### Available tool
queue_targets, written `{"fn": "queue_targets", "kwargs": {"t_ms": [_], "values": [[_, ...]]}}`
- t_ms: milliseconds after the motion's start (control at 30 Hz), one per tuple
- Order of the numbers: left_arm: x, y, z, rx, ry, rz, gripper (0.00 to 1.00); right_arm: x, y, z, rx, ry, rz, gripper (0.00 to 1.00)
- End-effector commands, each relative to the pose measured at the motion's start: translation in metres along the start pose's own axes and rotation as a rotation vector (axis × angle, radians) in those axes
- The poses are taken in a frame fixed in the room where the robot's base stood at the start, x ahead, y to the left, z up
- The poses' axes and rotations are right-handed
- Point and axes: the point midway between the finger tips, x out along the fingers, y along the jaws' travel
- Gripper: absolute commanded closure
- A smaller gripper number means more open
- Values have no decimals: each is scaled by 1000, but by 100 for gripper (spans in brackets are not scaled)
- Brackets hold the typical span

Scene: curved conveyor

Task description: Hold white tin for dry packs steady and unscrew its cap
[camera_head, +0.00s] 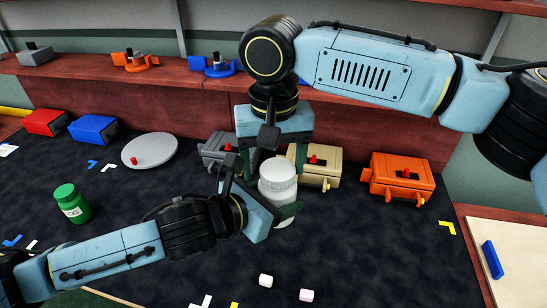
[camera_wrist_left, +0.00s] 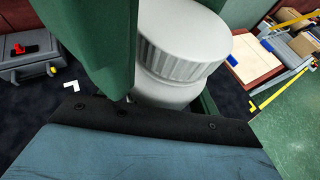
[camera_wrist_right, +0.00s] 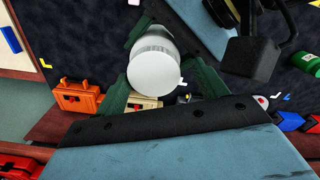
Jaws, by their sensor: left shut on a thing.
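The white tin (camera_head: 277,190) stands upright near the middle of the dark table, its ribbed white cap (camera_head: 278,169) on top. My left gripper (camera_head: 276,203) is shut around the tin's body from the left and below; the left wrist view shows the cap (camera_wrist_left: 185,48) above its green fingers. My right gripper (camera_head: 279,157) points down from above. In the right wrist view its green fingers stand apart on either side of the cap (camera_wrist_right: 154,68), with visible gaps, so it is open. The tin's lower body is partly hidden by my left gripper.
A green jar (camera_head: 71,204) stands at the left. A grey plate (camera_head: 150,154), a grey case (camera_head: 215,150), a beige case (camera_head: 326,169) and an orange case (camera_head: 398,177) line the back. Two small pale blocks (camera_head: 266,280) (camera_head: 306,295) lie in front. The table right of the tin is clear.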

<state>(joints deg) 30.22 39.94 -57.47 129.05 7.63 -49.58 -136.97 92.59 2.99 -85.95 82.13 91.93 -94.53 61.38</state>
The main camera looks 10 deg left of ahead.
Motion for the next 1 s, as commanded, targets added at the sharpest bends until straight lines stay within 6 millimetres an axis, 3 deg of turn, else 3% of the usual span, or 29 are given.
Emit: {"fn": "queue_targets", "kwargs": {"t_ms": [33, 333, 567, 1000], "values": [[0, 0, 0, 0, -1, 0, 100, 0, 0, 0, 0, 0, 0, 35], [0, -1, 0, 1, -2, -3, 100, -1, -2, 1, -4, 0, -6, 73], [0, -3, 1, 1, -3, -7, 100, -1, -6, 3, -155, -1, -14, 74], [1, -2, 1, 0, -3, -7, 100, -2, -5, 8, -980, 8, -16, 74]]}}
